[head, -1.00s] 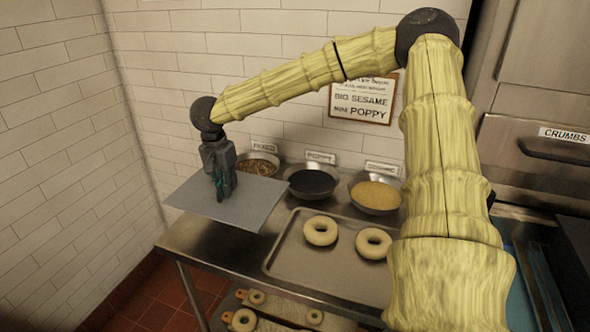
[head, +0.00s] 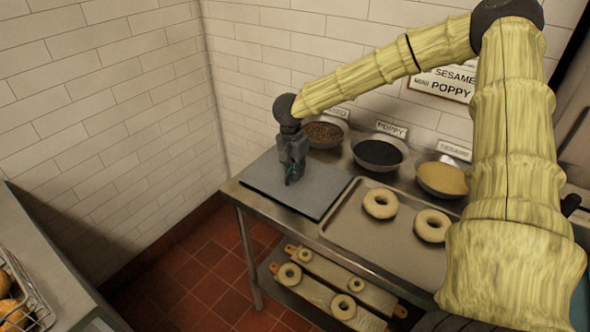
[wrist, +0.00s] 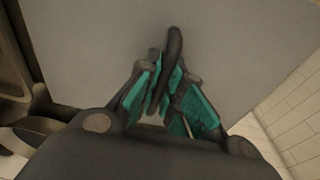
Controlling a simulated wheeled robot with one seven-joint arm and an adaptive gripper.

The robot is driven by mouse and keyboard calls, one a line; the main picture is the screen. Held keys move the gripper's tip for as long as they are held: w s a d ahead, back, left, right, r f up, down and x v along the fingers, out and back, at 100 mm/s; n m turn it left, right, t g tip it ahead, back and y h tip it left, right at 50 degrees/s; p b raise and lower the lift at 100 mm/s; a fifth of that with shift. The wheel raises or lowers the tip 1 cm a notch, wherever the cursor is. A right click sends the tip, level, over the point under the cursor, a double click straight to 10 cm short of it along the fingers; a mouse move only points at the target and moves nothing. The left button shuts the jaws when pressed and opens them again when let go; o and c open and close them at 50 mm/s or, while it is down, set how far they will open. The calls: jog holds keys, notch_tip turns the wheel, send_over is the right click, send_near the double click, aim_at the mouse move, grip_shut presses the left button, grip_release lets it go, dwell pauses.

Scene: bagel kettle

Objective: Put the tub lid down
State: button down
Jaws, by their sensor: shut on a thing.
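The tub lid (head: 325,190) is a flat grey square panel. In the head view it is level at the left end of the steel table, beside the bagel tray; I cannot tell whether it rests on the table or hangs just above it. My gripper (head: 291,181) points down over the lid's middle. The lid (wrist: 95,35) fills most of that view. The lid's underside is hidden.
A tray (head: 345,222) with two bagels (head: 380,203) lies right of the lid. Bowls of mixed topping (head: 324,133), poppy (head: 378,153) and sesame (head: 442,178) stand behind. A lower shelf holds boards (head: 345,280) with bagels. A counter with a wire basket (head: 22,300) is at lower left.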

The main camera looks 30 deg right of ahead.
jog(key=c, duration=1.5)
grip_release()
jog(key=shift+c, duration=0.2)
jog(key=shift+r, duration=0.1)
notch_tip(320, 180, up, 12)
jog(key=a+b, duration=0.1)
jog(key=shift+s+a, duration=0.25)
jog(key=shift+s, duration=0.05)
